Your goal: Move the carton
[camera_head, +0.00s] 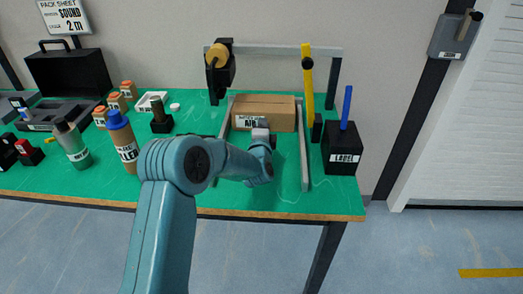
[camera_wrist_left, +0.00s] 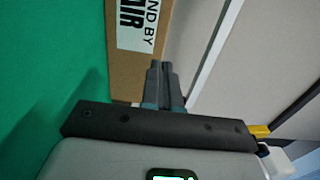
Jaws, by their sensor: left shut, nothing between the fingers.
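The carton (camera_head: 275,112) is a brown box with a white label reading AIR. It lies on the green table between two grey rails. My left gripper (camera_head: 261,128) is shut and empty at the carton's near side, in front of its label. In the left wrist view, the closed fingertips (camera_wrist_left: 160,66) overlap the edge of the carton (camera_wrist_left: 125,75). I cannot tell whether they touch it. My right gripper is not in view.
Grey rails (camera_head: 304,160) flank the carton, with a yellow post (camera_head: 307,80) at the right. A black LABEL box (camera_head: 341,157) with a blue stick stands near the table's right end. Bottles, including a blue-capped one (camera_head: 122,140), stand left of my arm.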

